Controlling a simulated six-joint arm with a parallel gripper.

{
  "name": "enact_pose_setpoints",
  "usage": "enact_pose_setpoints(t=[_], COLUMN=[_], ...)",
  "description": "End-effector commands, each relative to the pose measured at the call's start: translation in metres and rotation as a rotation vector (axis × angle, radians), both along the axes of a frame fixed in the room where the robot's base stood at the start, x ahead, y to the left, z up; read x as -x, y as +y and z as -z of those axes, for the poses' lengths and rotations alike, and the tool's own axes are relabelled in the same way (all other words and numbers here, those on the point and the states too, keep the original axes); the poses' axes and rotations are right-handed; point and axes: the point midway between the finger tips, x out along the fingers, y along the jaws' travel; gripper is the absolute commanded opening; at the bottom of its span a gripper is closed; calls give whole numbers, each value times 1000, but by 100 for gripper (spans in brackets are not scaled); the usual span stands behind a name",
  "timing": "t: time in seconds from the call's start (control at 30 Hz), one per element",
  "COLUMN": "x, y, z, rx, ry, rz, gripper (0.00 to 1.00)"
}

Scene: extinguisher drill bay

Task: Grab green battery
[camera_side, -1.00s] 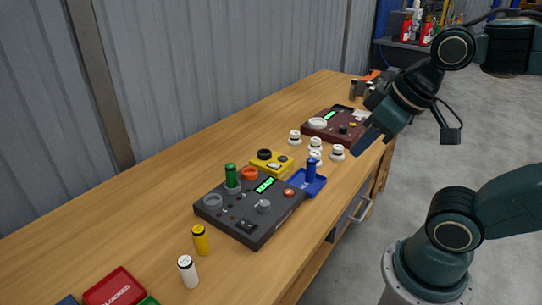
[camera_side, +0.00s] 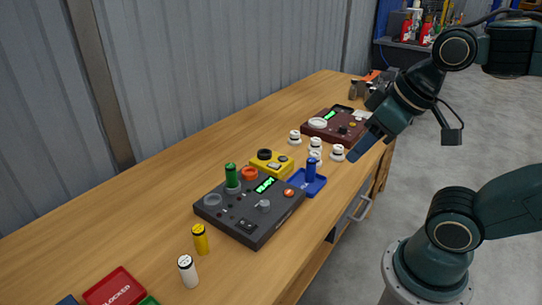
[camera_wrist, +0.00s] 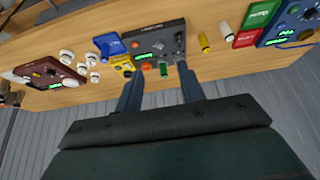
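The green battery (camera_side: 231,175) stands upright at the back left corner of a dark grey device (camera_side: 238,222), seated in a round holder. In the wrist view the green battery (camera_wrist: 163,71) shows between my two fingers, beyond their tips. My gripper (camera_side: 360,148) is in the air above the right side of the bench, well to the right of the battery. In the wrist view my gripper (camera_wrist: 160,76) has its fingers wide apart with nothing held.
A blue battery (camera_side: 311,170) stands in a blue tray (camera_side: 318,187). Yellow (camera_side: 200,240) and white (camera_side: 187,271) batteries stand in front left. A yellow meter (camera_side: 272,164), several white knobs and a maroon device (camera_side: 330,127) lie behind. Bare wood is at left.

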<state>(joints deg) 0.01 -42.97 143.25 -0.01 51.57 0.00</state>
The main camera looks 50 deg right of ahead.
Motion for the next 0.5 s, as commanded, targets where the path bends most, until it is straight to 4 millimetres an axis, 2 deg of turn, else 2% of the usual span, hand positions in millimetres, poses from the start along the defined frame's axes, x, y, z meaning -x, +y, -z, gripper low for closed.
enact_pose_setpoints(t=[0.03,0.07,0.1,0.5], x=[0,0,0,-5], y=[0,0,0,0], z=[0,0,0,-3], rx=[0,0,0,-8], ry=[0,0,0,6], rz=[0,0,0,15], gripper=[49,55,56,56])
